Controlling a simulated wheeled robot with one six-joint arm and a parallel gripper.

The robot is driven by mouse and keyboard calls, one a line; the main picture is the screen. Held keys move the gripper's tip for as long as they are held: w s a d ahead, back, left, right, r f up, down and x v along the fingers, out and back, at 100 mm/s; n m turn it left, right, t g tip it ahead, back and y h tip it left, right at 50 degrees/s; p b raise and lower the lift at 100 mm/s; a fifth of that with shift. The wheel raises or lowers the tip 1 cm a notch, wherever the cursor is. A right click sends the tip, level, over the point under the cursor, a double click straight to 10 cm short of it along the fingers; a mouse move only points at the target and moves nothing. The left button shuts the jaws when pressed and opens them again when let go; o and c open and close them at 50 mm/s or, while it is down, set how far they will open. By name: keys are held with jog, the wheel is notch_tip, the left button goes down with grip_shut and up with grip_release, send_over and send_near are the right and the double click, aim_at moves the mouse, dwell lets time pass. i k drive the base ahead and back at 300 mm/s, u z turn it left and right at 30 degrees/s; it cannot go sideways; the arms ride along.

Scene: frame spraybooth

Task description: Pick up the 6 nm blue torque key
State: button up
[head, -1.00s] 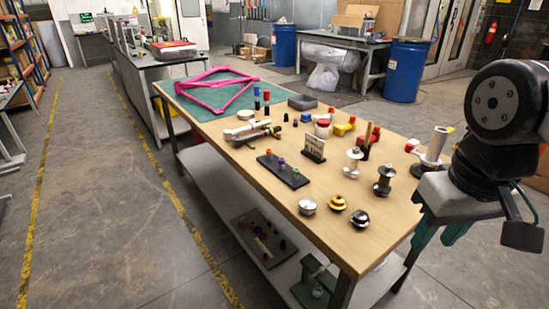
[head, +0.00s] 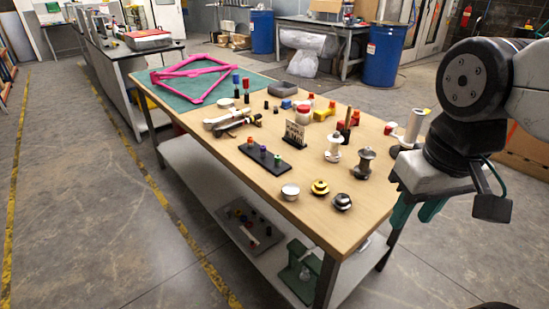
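No key can be read as 6 nm at this size. A small blue piece (head: 286,104) lies farther right. A black holder (head: 265,157) bears orange, purple and green keys in a row. A tray on the lower shelf (head: 246,231) holds several coloured pieces, which look partly blue. I cannot tell which is the torque key. My gripper (head: 412,217) has teal fingers, apart and empty, off the table's right front edge, far from these things.
White and dark spools (head: 333,147), small round caps (head: 319,188) and a card stand (head: 295,135) crowd the table's right half. A pink frame (head: 195,72) lies on a green mat at the back. Floor is clear left of the table (head: 262,187).

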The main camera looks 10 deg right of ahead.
aim_at(235, 77)
jog(key=u, duration=0.55)
jog(key=k, duration=1.25)
jog(key=u, duration=1)
jog(key=i, duration=3.05)
jog(key=z, duration=0.2)
jog(key=i, duration=1.55)
jog(key=z, duration=1.45)
jog(key=i, duration=0.9)
jog(key=z, duration=1.2)
jog(key=i, duration=0.5)
jog(key=z, duration=0.3)
